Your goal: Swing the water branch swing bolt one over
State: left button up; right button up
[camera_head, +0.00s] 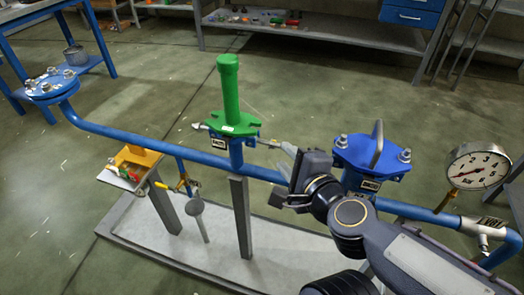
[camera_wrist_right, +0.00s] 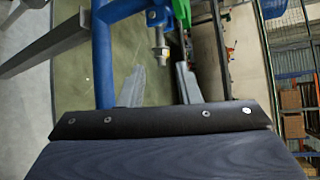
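A green cap with a tall handle (camera_head: 229,95) sits on a blue pipe branch (camera_head: 236,155); its small label is not clearly legible. One swing bolt (camera_head: 268,143) sticks out sideways to the right of this branch, and another (camera_head: 199,126) sticks out to the left. My right gripper (camera_head: 286,149) is at the right-hand bolt. In the right wrist view, the bolt with its nut (camera_wrist_right: 159,42) lies ahead of the gap between the two spread fingers (camera_wrist_right: 158,86). The right gripper is open; contact is not visible. My left gripper is not in view.
A blue flange cover with a loop handle (camera_head: 368,150) stands just right of my right gripper. A pressure gauge (camera_head: 478,167) is farther right. The blue pipe (camera_head: 140,135) runs left to an open-bolted flange (camera_head: 50,84). A small tray (camera_head: 124,175) hangs below the pipe.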

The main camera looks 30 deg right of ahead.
aim_at(275, 146)
jog(key=b+x, duration=0.5)
jog(key=x, duration=0.1)
jog(key=shift+w+f, duration=0.2)
jog(key=shift+w, duration=0.55)
jog(key=shift+r, duration=0.1)
